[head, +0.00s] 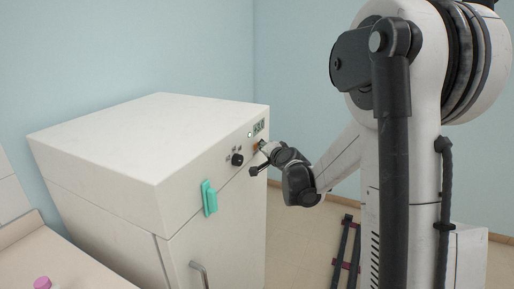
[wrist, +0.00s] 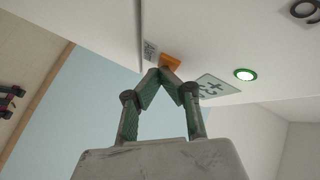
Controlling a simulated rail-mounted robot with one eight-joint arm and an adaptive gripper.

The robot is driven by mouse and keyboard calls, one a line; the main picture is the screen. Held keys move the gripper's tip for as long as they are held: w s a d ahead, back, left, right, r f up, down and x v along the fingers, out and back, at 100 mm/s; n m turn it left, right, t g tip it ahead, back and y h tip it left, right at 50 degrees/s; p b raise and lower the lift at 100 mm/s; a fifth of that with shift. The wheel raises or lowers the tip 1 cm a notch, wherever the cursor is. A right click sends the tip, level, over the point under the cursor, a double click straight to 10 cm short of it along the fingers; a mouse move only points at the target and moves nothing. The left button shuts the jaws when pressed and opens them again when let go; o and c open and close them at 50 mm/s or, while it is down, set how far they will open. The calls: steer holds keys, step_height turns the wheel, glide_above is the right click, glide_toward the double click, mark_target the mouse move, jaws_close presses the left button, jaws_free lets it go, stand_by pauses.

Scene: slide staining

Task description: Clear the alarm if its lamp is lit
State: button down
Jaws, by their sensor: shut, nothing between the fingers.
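A white cabinet (head: 110,135) carries a control panel along its upper front edge. A round lamp (wrist: 245,74) with a green ring and a bright white centre shows in the wrist view; it looks lit green. It also shows small in the head view (head: 250,134). An orange button (wrist: 171,61) sits on the panel beside a small label. My gripper (wrist: 166,70) is shut and empty, its fingertips at the orange button. They look in contact or nearly so; I cannot tell if they press it. The fingertips cover part of the button.
A display (wrist: 213,87) is on the panel between button and lamp. A black knob (head: 237,159), a teal item (head: 209,198) and a door handle (head: 198,272) are on the cabinet front. A pink-capped item (head: 42,283) stands on the bench at lower left.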

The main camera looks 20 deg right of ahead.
steer(key=shift+s+d, duration=0.45)
steer(key=shift+s, duration=0.05)
steer(key=shift+s+d+b, duration=0.5)
steer(key=shift+s+d, duration=1.1)
steer(key=shift+s, duration=0.3)
steer(key=s+a+r+n+g+y, duration=0.35)
steer(key=s+a+n, duration=0.35)
steer(key=s+a, duration=0.95)
steer(key=s+a+f+n+g+h, duration=0.1)
steer(key=s+a+f+n+g, duration=0.1)
steer(key=s, duration=0.8)
steer(key=s+a+f+n+g+h, duration=0.1)
steer(key=s+a+f+n+g, duration=0.1)
steer(key=s, duration=0.8)
steer(key=shift+a+f+n+g, duration=0.35)
steer(key=shift+a+f+n, duration=0.35)
steer(key=shift+a, duration=0.4)
steer(key=shift+h, duration=0.25)
